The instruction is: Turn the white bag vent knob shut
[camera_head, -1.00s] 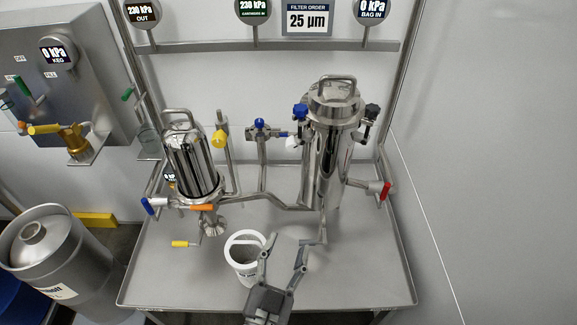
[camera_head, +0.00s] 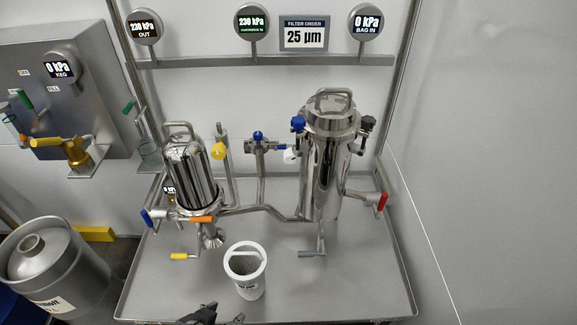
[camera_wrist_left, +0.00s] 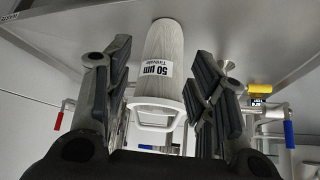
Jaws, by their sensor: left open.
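The white bag vent knob (camera_head: 290,156) sits on the left side of the tall steel bag housing (camera_head: 326,165), at the height of its upper body. It is small in the head view, and I cannot tell how far it is turned. My left gripper (camera_head: 220,316) shows only in part at the bottom edge of the head view, well in front of and below the knob. In the left wrist view the gripper (camera_wrist_left: 160,75) is open, its fingers apart and nothing held. My right gripper is not in view.
A white-rimmed filter basket (camera_head: 245,270) stands on the steel table (camera_head: 355,285); the left wrist view shows its 50 µm label (camera_wrist_left: 153,69). The table's front right is clear.

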